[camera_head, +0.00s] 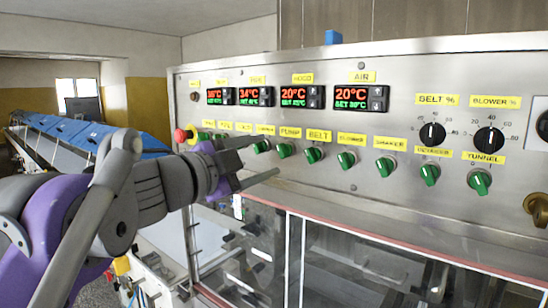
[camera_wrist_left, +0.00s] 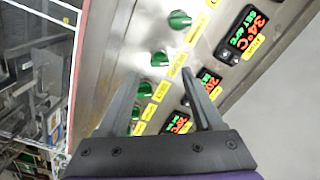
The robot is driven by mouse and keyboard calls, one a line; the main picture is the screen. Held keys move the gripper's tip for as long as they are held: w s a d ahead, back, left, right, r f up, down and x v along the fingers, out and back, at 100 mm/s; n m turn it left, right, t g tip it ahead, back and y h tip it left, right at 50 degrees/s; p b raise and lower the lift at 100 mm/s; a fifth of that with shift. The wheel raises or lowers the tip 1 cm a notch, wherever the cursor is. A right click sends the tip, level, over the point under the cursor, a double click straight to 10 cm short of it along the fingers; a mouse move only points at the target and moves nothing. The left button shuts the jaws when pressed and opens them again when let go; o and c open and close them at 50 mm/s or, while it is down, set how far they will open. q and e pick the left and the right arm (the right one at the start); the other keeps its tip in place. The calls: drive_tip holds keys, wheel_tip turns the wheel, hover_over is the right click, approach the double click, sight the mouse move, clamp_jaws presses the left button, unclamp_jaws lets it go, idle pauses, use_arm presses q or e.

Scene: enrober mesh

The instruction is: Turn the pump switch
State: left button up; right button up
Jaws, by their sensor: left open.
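The pump switch (camera_head: 284,150) is a green knob under the yellow PUMP label (camera_head: 290,132), in the row of green knobs on the steel control panel. My left gripper (camera_head: 267,156) is open and empty in front of the panel, with its two fingers pointing at the row, just left of the pump switch. In the left wrist view, the open fingers (camera_wrist_left: 160,73) point at the panel with green knobs between and beyond them. The labels there are too blurred to tell which knob is the pump's. My right gripper is not in view.
The belt knob (camera_head: 313,155) is close on the right of the pump switch. A red emergency button (camera_head: 181,135) sits at the panel's left end. Black dials (camera_head: 432,134) and red temperature displays (camera_head: 299,97) are on the panel. A glass-fronted enclosure (camera_head: 350,275) lies below.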

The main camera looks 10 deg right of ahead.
use_arm(q)
drive_tip(key=v, duration=0.6)
drive_tip(key=shift+b, duration=0.35)
drive_tip(key=shift+d, duration=0.1)
drive_tip(key=w+a+f+n+t+y, duration=0.5)
drive_tip(key=a+n, duration=0.2)
drive_tip(key=a, duration=0.1)
drive_tip(key=s+a+f+n+g+y, duration=0.1)
drive_tip(key=a+f+n+y, duration=0.5)
drive_tip(key=f, duration=0.4)
drive_tip(key=s+a+f+n+y, duration=0.2)
drive_tip(key=a+f+n+y, duration=0.2)
drive_tip(key=a+f, duration=0.55)
drive_tip(key=s+f+n+g, duration=0.1)
drive_tip(key=s+f+g, duration=0.2)
drive_tip(key=s+f, duration=0.4)
drive_tip(key=s+f+n+g, duration=0.2)
drive_tip(key=s+f, duration=0.5)
drive_tip(key=f, duration=0.7)
drive_tip(key=s+f+n+g, duration=0.2)
drive_tip(key=s+f+g, duration=0.2)
drive_tip(key=s+f, duration=0.3)
wheel_tip(320, 180, down, 4)
drive_tip(key=shift+s+f+h, duration=0.15)
drive_tip(key=shift+f+h, duration=0.05)
drive_tip(key=shift+h, duration=0.2)
drive_tip(key=shift+a, duration=0.1)
